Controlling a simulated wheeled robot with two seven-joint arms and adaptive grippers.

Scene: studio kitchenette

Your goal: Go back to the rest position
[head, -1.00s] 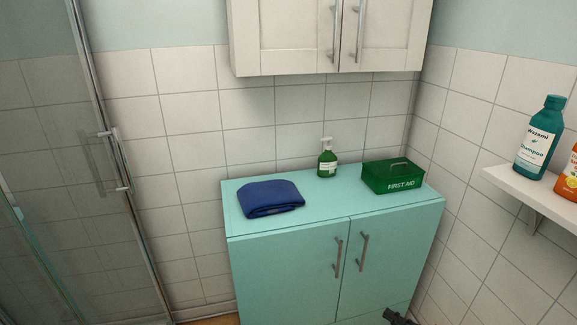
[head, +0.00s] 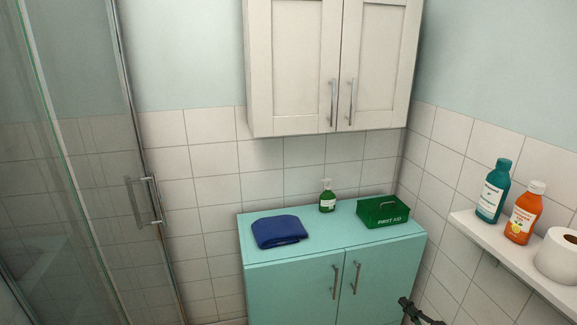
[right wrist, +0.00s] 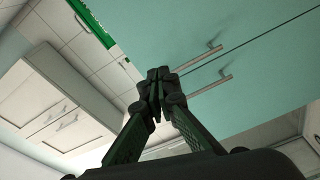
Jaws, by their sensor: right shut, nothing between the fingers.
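My right gripper (head: 408,303) shows at the bottom edge of the head view, in front of the right door of the teal cabinet (head: 290,285). In the right wrist view its two fingers (right wrist: 158,75) meet at the tips, shut with nothing between them. The cabinet's teal front and its door handles show beyond the fingers there, apart from them. My left gripper is not in view.
On the cabinet top are a folded blue towel (head: 279,232), a green pump bottle (head: 327,197) and a green first aid box (head: 382,212). A wall shelf (head: 510,257) at right holds a teal shampoo bottle (head: 492,195), an orange bottle (head: 524,214) and a paper roll (head: 560,256). A glass shower door (head: 75,160) stands at left.

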